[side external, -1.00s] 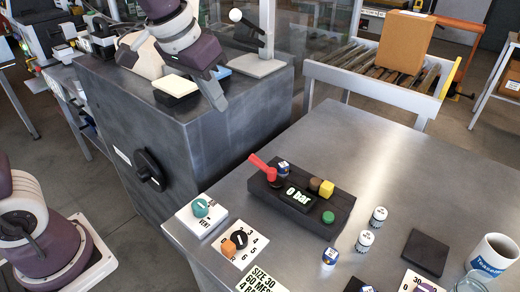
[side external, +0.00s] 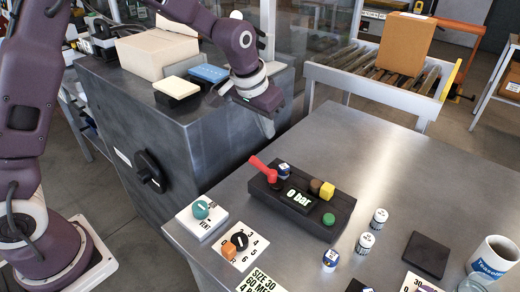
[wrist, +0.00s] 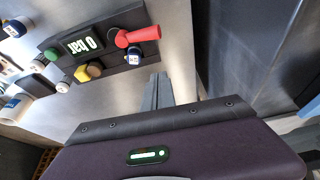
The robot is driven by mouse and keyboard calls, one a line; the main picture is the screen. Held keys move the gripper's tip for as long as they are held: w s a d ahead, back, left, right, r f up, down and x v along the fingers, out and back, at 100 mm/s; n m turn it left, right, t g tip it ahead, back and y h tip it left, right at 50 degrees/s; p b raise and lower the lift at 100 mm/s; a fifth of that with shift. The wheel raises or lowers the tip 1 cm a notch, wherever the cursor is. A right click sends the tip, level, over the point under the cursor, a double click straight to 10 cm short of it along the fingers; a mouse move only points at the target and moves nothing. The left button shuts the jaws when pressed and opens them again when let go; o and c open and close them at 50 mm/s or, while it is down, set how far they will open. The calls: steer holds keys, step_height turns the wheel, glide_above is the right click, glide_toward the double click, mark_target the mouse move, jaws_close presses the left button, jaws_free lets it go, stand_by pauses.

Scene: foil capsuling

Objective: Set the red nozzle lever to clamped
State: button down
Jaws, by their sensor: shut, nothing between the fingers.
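The red nozzle lever (side external: 263,168) sits at the left end of a dark control block (side external: 318,229) on the metal table, its handle pointing up and to the left. The block carries a display reading "0 bar" (side external: 299,198). In the wrist view the red lever (wrist: 138,36) lies at the upper middle. My gripper (side external: 268,130) is shut and empty, above and behind the lever, near the gap between the cabinet and the table. In the wrist view its fingers (wrist: 158,92) point toward the block, apart from the lever.
A blue-topped knob (side external: 284,169), a brown knob (side external: 315,185), a yellow knob (side external: 327,190) and a green button (side external: 328,218) share the block. A teal vent knob (side external: 201,209) and a numbered dial plate (side external: 240,246) stand at front left. Small jars and a mug (side external: 493,259) stand right.

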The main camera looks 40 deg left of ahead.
mark_target(265, 171)
steer(key=x, duration=0.5)
steer(key=shift+s+f, duration=0.1)
steer(key=shift+s, duration=0.1)
steer(key=s, duration=0.2)
steer(key=shift+s+a+f, duration=0.1)
steer(key=shift+s+f, duration=0.05)
steer(key=shift+s, duration=0.1)
steer(key=shift+s+f, duration=0.1)
steer(key=shift+s, duration=0.4)
